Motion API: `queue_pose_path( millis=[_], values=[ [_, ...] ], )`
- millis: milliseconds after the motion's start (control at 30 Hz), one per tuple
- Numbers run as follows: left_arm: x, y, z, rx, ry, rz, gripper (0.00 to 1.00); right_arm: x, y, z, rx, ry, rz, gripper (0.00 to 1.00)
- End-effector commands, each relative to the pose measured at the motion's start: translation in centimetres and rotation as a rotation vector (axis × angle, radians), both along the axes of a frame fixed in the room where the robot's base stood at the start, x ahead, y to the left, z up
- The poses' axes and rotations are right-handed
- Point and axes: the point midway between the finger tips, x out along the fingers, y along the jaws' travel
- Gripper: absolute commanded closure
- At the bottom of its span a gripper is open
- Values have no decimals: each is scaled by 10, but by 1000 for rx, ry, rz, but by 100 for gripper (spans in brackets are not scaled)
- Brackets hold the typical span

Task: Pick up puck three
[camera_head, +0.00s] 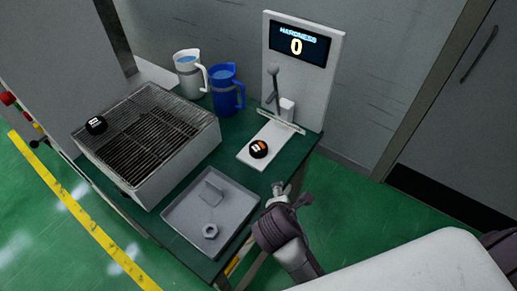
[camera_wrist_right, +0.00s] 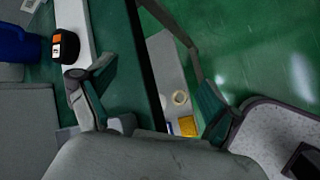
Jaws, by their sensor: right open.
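A black puck with an orange label (camera_head: 258,149) lies on the white base plate of the hardness tester (camera_head: 305,50). The same puck shows at the upper left of the right wrist view (camera_wrist_right: 65,46), beyond the left finger. Another black puck with a white label (camera_head: 96,125) sits on the grill (camera_head: 150,128). I cannot read the numbers on either label. My right gripper (camera_head: 289,195) is open and empty at the table's right edge, in front of the tester and apart from the puck. It also shows in the right wrist view (camera_wrist_right: 140,92). My left gripper is out of view.
A grey tray (camera_head: 180,215) with a ring-shaped piece (camera_head: 210,231) stands at the table's front. A white jug (camera_head: 188,75) and a blue jug (camera_head: 226,92) stand behind the grill. The tester has a lever (camera_head: 273,85) above its plate. Green tabletop is bare between tray and tester.

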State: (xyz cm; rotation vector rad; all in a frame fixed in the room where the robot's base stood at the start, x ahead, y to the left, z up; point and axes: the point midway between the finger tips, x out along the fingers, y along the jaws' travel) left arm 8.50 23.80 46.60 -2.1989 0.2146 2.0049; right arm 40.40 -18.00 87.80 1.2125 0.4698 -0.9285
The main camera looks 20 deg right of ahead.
Motion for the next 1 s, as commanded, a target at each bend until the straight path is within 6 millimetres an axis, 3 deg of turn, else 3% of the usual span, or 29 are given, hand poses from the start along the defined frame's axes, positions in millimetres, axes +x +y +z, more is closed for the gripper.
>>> queue_pose_path(
  millis=[100,200,400,533,800,1000],
  values=[
    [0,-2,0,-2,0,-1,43,41,24,21,-341,20,285,9],
    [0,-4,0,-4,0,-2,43,66,42,40,-607,45,465,9],
    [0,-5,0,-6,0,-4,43,91,65,64,-920,89,639,9],
    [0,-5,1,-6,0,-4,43,105,63,64,-974,99,665,9],
    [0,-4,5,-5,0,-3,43,146,39,43,-969,100,664,9],
    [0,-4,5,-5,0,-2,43,162,30,34,-967,99,665,9]
  ],
)
